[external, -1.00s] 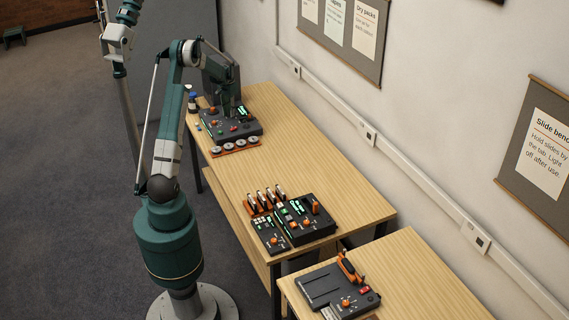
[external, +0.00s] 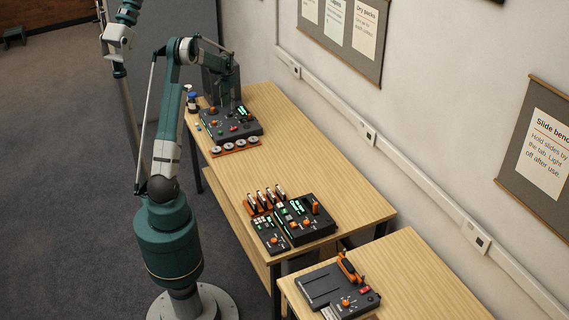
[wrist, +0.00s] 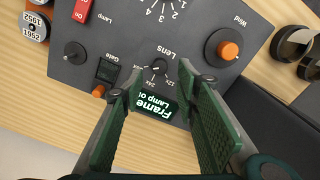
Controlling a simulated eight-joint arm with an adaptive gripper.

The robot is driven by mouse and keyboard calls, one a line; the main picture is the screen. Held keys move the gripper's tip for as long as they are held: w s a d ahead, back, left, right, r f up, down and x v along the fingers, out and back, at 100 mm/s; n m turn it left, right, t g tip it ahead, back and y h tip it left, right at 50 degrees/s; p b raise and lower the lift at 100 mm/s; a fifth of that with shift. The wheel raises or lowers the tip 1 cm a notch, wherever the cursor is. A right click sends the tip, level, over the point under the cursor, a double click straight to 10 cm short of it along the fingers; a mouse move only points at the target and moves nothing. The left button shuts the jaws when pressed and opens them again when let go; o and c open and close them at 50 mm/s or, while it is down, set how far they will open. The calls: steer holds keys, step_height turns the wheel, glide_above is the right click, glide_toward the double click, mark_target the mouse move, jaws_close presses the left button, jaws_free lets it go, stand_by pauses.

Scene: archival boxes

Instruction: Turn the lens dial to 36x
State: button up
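The lens dial (wrist: 159,67) is a small dark knob on the grey control panel, upside down in the wrist view under the label "Lens". A lit display (wrist: 152,107) reading "Frame" and "Lamp of..." shows between the fingers. In the external view my gripper (external: 226,100) is over the panel (external: 245,129) at the table's far end.
Around the dial are an orange Wind knob (wrist: 228,50), a red Lamp switch (wrist: 82,10), a Gate switch (wrist: 108,70) and a numbered scale. Labelled reels (wrist: 33,26) stand beside the panel. Dark bottles (external: 193,102) are close by. The middle of the wooden table (external: 275,130) is clear.

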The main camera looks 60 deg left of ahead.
mark_target(231, 114)
step_height(231, 114, up, 6)
stand_by(0.4)
steer(key=shift+d+r, duration=0.1)
stand_by(0.5)
